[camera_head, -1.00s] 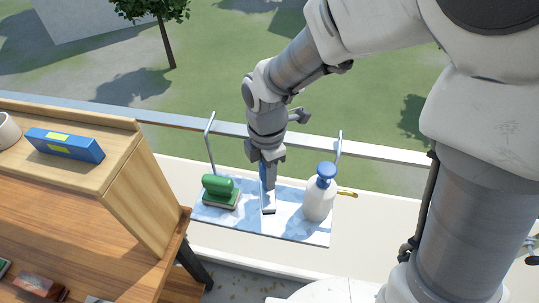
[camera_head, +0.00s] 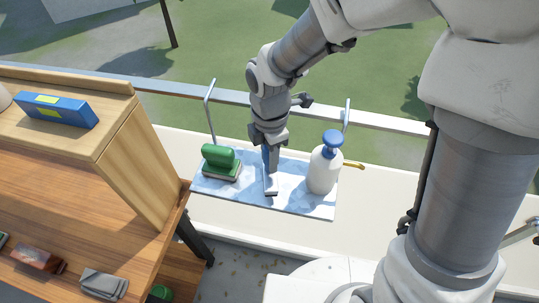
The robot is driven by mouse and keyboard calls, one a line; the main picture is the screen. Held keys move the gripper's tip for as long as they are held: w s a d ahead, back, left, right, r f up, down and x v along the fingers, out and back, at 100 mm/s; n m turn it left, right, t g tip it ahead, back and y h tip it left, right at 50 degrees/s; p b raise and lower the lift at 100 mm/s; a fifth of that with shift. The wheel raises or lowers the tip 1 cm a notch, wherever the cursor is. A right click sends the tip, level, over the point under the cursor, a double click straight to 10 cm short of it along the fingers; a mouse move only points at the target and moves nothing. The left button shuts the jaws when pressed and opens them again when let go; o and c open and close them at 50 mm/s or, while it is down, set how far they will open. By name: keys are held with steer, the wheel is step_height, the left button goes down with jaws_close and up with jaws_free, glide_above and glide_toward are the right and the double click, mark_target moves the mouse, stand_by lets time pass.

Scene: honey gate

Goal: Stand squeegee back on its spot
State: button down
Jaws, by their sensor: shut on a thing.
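The squeegee (camera_head: 270,188) is between the green scrubber and the white bottle, over the blue-and-white tray (camera_head: 298,205). Its pale head with a dark edge shows below my gripper; most of its handle is hidden by the fingers. My gripper (camera_head: 271,165) points down and is shut on the squeegee. The squeegee looks close to upright. I cannot tell whether its head touches the tray.
A green scrubber (camera_head: 220,161) stands left of the squeegee, and a white bottle with a blue top (camera_head: 325,167) stands close on its right. The tray hangs by metal brackets at the railing (camera_head: 386,122). A wooden cabinet (camera_head: 140,165) is at left.

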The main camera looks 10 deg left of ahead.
steer(key=shift+f+b, duration=0.65)
steer(key=shift+f, duration=0.35)
stand_by(0.5)
steer(key=c, duration=0.5)
jaws_free()
steer(key=shift+r+p, duration=3.65)
steer(key=shift+r, duration=0.35)
